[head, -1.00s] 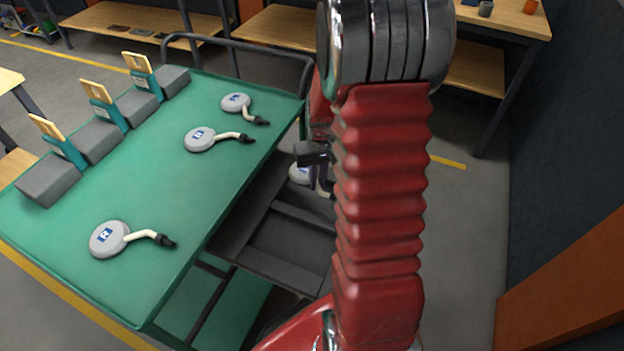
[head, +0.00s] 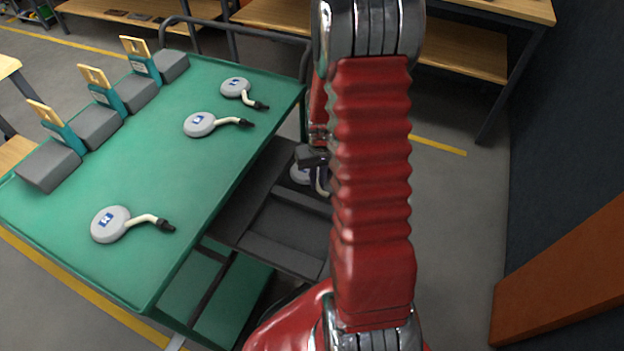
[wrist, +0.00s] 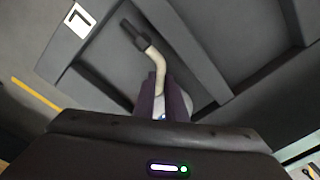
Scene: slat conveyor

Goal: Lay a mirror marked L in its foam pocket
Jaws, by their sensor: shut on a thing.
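My gripper (head: 316,160) is shut on a grey round mirror (head: 299,174) with a cream bent stem. In the wrist view, its two purplish fingers (wrist: 160,103) close around this mirror near the stem (wrist: 154,62), which ends in a dark tip. The mirror's disc (wrist: 200,104) is mostly hidden behind the fingers and its mark cannot be read. Below lies the dark grey foam tray (head: 285,232) with recessed pockets, partly hidden by my arm. A white label (wrist: 79,20) with an L-like mark sits on the tray at the upper left of the wrist view. The mirror appears above the tray; contact cannot be told.
A green table (head: 150,190) stands at the left. On it lie three more mirrors (head: 109,225) with small blue labels, and grey blocks (head: 97,127) with teal-and-wood holders. A rail (head: 235,32) edges its far side. An orange-brown panel (head: 560,270) stands at right.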

